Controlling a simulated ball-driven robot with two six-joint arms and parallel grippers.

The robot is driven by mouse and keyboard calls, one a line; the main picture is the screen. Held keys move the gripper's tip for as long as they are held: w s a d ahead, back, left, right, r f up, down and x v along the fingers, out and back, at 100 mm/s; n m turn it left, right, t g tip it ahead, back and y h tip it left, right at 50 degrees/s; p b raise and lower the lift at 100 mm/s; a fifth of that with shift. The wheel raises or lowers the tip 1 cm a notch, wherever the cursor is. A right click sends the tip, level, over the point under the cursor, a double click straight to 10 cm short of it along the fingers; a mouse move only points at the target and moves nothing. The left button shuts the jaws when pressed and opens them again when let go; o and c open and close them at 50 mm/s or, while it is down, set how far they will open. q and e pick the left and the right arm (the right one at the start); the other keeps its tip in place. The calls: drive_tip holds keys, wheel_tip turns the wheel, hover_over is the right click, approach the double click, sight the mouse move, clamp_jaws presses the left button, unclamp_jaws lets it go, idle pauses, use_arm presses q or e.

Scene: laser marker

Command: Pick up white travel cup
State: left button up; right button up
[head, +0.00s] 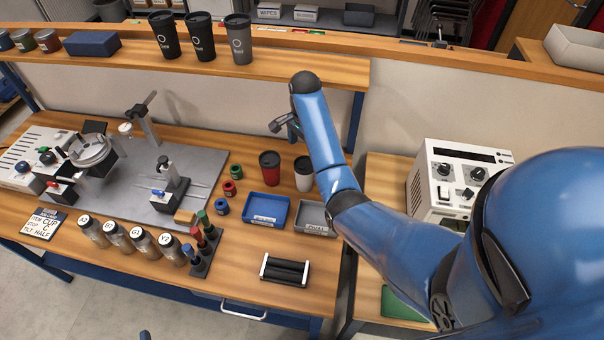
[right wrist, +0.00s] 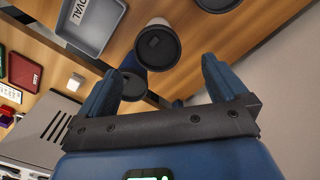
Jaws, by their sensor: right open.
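The white travel cup (head: 304,176) stands upright on the bench in the head view, with a dark lid. It is beside a red cup (head: 270,170) and partly covered by my right forearm. In the right wrist view a pale cup with a dark lid (right wrist: 157,47) shows beyond the gap between my fingers; it appears to be the white one. My right gripper (head: 284,124) is above and behind the cups, apart from them. In the right wrist view the right gripper (right wrist: 160,68) has its blue fingers spread with nothing held.
A blue tray (head: 265,210) and a grey tray (head: 315,217) lie in front of the cups. Small coloured rings (head: 229,188) lie to their left. Dark cups (head: 239,42) stand on the raised shelf (head: 280,68). A white instrument (head: 450,180) stands on the right.

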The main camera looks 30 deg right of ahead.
sight(304, 164)
wheel_tip(304, 164, down, 2)
drive_tip(key=shift+b, duration=0.35)
drive_tip(key=shift+s+f+p, duration=0.1)
drive_tip(key=shift+f+p, duration=0.15)
drive_tip(key=shift+p, duration=0.05)
drive_tip(key=shift+f, duration=0.85)
drive_tip(key=shift+s+f+p, duration=0.1)
drive_tip(key=shift+f+p, duration=0.3)
drive_tip(key=shift+f, duration=0.2)
drive_tip(key=shift+a+f+p, duration=0.1)
drive_tip(key=shift+f+p, duration=0.25)
drive_tip(key=shift+f, duration=1.7)
drive_tip(key=c, duration=0.7)
